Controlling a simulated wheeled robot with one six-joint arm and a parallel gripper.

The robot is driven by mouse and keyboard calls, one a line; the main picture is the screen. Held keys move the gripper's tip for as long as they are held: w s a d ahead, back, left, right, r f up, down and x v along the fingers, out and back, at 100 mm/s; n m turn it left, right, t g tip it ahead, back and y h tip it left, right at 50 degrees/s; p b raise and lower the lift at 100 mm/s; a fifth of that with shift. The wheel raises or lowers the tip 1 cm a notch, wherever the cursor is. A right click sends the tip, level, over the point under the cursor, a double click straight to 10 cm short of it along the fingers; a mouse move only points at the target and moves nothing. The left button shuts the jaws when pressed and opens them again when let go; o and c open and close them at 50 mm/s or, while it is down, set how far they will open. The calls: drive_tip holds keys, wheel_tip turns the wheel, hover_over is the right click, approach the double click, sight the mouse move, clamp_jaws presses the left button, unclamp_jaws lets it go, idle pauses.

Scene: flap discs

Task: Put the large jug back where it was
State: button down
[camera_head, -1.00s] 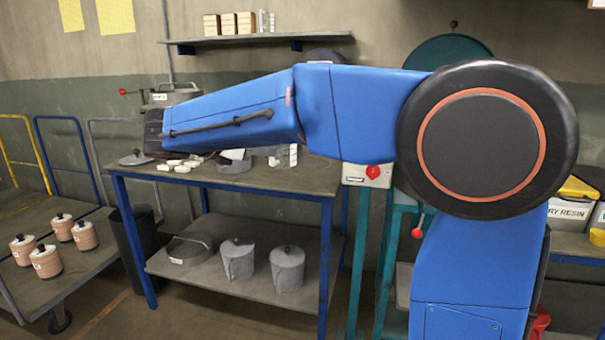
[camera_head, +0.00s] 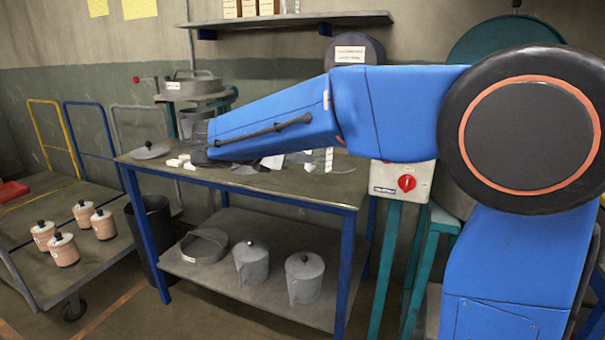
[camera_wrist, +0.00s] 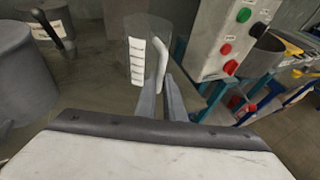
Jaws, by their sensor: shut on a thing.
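In the wrist view my gripper (camera_wrist: 168,98) is shut on the pale handle of a grey, see-through jug (camera_wrist: 137,58) with a white graduated strip. The jug is held at the far end of the fingers and looks about upright. In the head view the fingers are hidden behind my dark wrist, above the left end of the workbench (camera_head: 250,180). A grey cylinder (camera_head: 192,122) shows just behind the wrist; I cannot tell whether it is the held jug. A clear vessel with a graduated strip (camera_head: 329,160) stands farther right on the bench, partly behind my arm.
A grey round pan (camera_head: 195,85) sits on equipment behind the bench. White blocks (camera_head: 178,161) and a grey lid (camera_head: 150,151) lie at the bench's left. The lower shelf holds lidded canisters (camera_head: 304,276). A cart (camera_head: 30,270) with several pots stands left.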

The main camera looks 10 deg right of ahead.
drive_tip(key=shift+f, duration=2.3)
drive_tip(key=c, duration=1.9)
unclamp_jaws()
drive_tip(key=shift+o, duration=0.2)
drive_tip(key=shift+r, duration=0.1)
